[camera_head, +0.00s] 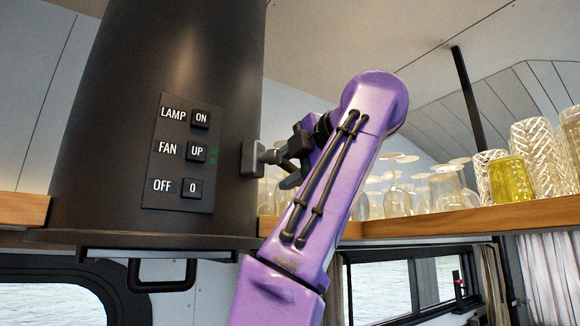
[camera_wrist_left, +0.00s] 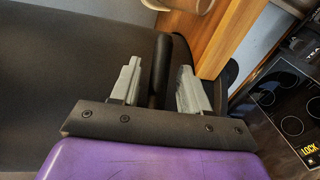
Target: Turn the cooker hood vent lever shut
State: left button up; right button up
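The dark cooker hood (camera_head: 110,120) fills the left of the head view, with a button panel on its front. A grey mount (camera_head: 249,159) with a short stem sits on its right side, at my left gripper (camera_head: 288,158). In the left wrist view a black lever bar (camera_wrist_left: 159,70) stands between the two grey fingers of my left gripper (camera_wrist_left: 158,88). Narrow gaps show beside the bar, so the fingers are open around it and not clamped. In the head view the fingers partly hide the lever, and its angle is hard to tell. My right gripper is not in view.
A wooden shelf (camera_head: 440,227) with several glasses (camera_head: 450,190) and a yellow tumbler (camera_head: 511,180) runs right of the arm. A black handle (camera_head: 162,284) hangs under the hood. The wrist view shows a black cooktop (camera_wrist_left: 285,105) at right.

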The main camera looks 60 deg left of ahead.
pick_arm(q)
jog(key=d+r+p, duration=0.1)
jog(key=d+p, duration=0.1)
jog(key=d, duration=0.8)
jog(key=shift+w+r+p, duration=0.25)
jog(key=shift+r+p, duration=0.1)
jog(key=shift+p, duration=0.05)
jog(key=shift+a, duration=0.1)
jog(key=a+b, duration=0.1)
jog(key=a, duration=0.2)
jog(key=a+f+b, duration=0.1)
jog(key=a, duration=0.3)
jog(key=a+f+b, duration=0.1)
jog(key=a, duration=0.2)
jog(key=shift+s+a, duration=0.25)
jog(key=shift+s, duration=0.05)
jog(key=shift+d+r, duration=0.35)
jog(key=shift+d, duration=0.1)
